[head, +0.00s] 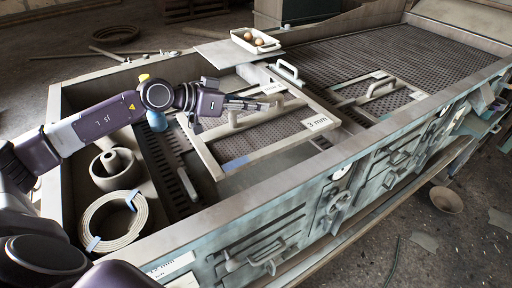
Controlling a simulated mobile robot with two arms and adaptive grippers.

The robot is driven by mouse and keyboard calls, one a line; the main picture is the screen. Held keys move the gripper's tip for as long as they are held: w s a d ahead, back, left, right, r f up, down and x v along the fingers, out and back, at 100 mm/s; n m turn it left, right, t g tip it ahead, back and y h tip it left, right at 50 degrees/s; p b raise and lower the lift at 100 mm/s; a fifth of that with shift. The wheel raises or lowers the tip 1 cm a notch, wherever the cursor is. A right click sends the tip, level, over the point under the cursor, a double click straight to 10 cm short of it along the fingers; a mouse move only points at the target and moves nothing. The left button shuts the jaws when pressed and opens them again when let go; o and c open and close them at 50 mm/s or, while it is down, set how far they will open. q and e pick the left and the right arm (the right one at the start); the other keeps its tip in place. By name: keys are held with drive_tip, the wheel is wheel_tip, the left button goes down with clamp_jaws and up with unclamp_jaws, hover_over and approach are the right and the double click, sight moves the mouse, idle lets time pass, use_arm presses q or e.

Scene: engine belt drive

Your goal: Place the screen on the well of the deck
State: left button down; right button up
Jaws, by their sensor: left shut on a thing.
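A framed mesh screen with a pale frame and a "3 mm" label (318,122) is in the middle of the head view, above the near-left part of the machine. My left gripper (262,104) reaches over it from the left and is shut on its bar handle. Whether the screen is lifted clear is hard to tell. The deck (400,50) is dark perforated mesh running to the back right. A rectangular framed area with a handle (380,87) lies in the deck, right of the held screen; I cannot tell whether it is the well itself or a panel in it. My right gripper is not in view.
Another labelled frame with a handle (286,72) is behind the held screen. A white tray with brown round things (255,40) stands on the back edge. A coiled ring (113,222) and a round pot-like part (115,168) lie in the left bay. The machine's front wall (300,185) is raised.

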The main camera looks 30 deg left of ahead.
sight(258, 117)
use_arm(q)
wheel_tip(258, 117, down, 4)
drive_tip(key=shift+w+a+f, duration=0.1)
drive_tip(key=shift+w+a+f+b, duration=0.1)
drive_tip(key=shift+f+b, duration=0.1)
drive_tip(key=shift+f, duration=2.55)
drive_tip(key=shift+w+f+b, duration=0.1)
drive_tip(key=shift+f+b, duration=0.1)
drive_tip(key=shift+f, duration=2.5)
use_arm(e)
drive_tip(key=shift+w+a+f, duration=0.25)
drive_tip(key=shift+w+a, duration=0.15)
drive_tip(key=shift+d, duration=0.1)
use_arm(q)
drive_tip(key=c, duration=2.1)
unclamp_jaws()
drive_tip(key=shift+s+f, duration=0.15)
drive_tip(key=shift+f, duration=0.05)
drive_tip(key=shift+o, duration=1.3)
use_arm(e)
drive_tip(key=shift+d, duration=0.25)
